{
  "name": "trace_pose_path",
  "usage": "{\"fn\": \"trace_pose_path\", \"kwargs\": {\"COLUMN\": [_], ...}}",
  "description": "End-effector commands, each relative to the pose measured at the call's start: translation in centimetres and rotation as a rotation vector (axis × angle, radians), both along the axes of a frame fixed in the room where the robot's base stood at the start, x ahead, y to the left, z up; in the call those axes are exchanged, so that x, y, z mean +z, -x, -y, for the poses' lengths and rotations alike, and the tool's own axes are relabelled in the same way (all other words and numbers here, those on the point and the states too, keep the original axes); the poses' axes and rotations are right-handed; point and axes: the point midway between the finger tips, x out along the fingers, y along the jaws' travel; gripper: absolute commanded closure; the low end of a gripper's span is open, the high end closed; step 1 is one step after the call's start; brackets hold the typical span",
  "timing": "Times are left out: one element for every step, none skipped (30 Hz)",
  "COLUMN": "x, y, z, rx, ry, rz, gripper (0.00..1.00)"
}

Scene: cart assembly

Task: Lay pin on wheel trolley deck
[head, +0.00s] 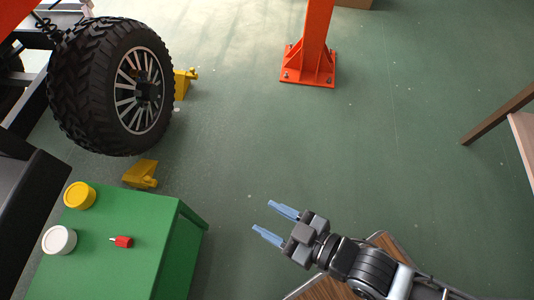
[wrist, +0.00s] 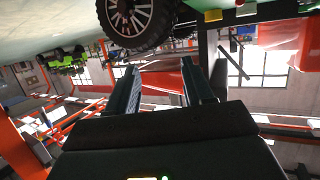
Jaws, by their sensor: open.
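A small red pin (head: 122,241) with a thin light tip lies on top of the green cabinet (head: 160,262) at the lower left of the head view. My gripper (head: 262,216) is open and empty over the floor, right of the cabinet and well apart from the pin. Its two fingers also show in the wrist view (wrist: 159,66), with nothing between them. A brown wooden surface with a metal rim (head: 380,236) lies under my arm. It may be the wheel trolley deck, but my arm hides much of it.
A yellow pot (head: 79,195) and a white pot (head: 59,240) stand left of the pin. A large black wheel (head: 90,85) is at the upper left, with yellow blocks (head: 141,174) near it. An orange post (head: 312,50) stands at the back. The middle floor is clear.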

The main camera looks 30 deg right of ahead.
Motion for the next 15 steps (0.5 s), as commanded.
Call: {"fn": "trace_pose_path", "kwargs": {"x": [1.2,2.0,3.2,4.1,5.1,6.4,7.4,8.5,9.9,10.9,11.9,13.2,14.0,14.8,15.8], "y": [1.6,2.5,3.6,4.4,5.2,6.3,7.2,7.9,8.9,9.6,10.2,10.9,11.4,11.8,12.2], "z": [2.2,3.2,4.5,5.4,6.2,7.2,7.9,8.5,9.2,9.7,10.1,10.6,10.8,11.1,11.3], "rx": [-0.051,-0.077,-0.113,-0.139,-0.166,-0.2,-0.226,-0.252,-0.285,-0.308,-0.33,-0.358,-0.376,-0.392,-0.412], "ry": [0.001,-0.001,-0.002,-0.003,-0.005,-0.006,-0.008,-0.009,-0.01,-0.012,-0.013,-0.015,-0.016,-0.016,-0.019], "rz": [-0.002,0.0,0.005,0.006,0.008,0.013,0.015,0.016,0.021,0.023,0.025,0.03,0.031,0.033,0.035], "gripper": [0.49,0.49,0.49,0.49,0.49,0.49,0.49,0.49,0.49,0.49,0.49,0.49,0.49,0.49,0.49]}}
